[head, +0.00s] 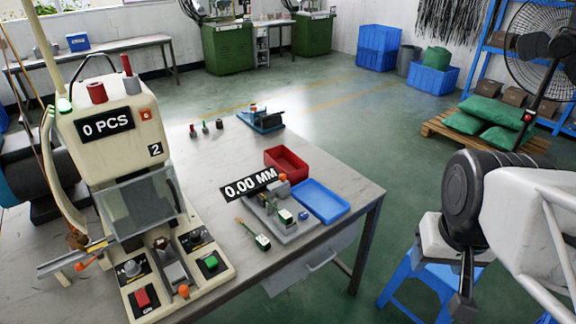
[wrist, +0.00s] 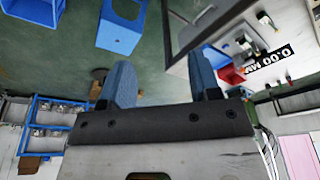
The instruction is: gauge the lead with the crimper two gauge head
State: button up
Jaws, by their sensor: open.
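The crimper two machine (head: 115,130) is cream, marked 2 and 0 PCS, and stands on the bench's left side. A gauge unit with a 0.00 MM display (head: 250,187) sits on a grey plate right of it; its display shows upside down in the wrist view (wrist: 268,58). I cannot tell which part is the gauge head. I cannot pick out the lead with certainty. My gripper (wrist: 162,82) is open with nothing between its fingers. It is off the bench's right side, well away from the gauge and the crimper.
A red bin (head: 286,162) and a blue tray (head: 321,201) lie beside the gauge. A blue stool (head: 418,277) stands on the floor right of the bench. A fan (head: 540,50) and pallet (head: 485,140) stand farther back.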

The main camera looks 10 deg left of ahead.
jog(key=shift+c, duration=0.5)
jog(key=n+g, duration=0.3)
jog(key=n, duration=0.9)
send_over(282, 174)
jog(key=f, duration=1.8)
jog(key=shift+s+d, duration=0.2)
jog(key=shift+w+a+f, duration=0.1)
jog(key=shift+a+f, duration=0.05)
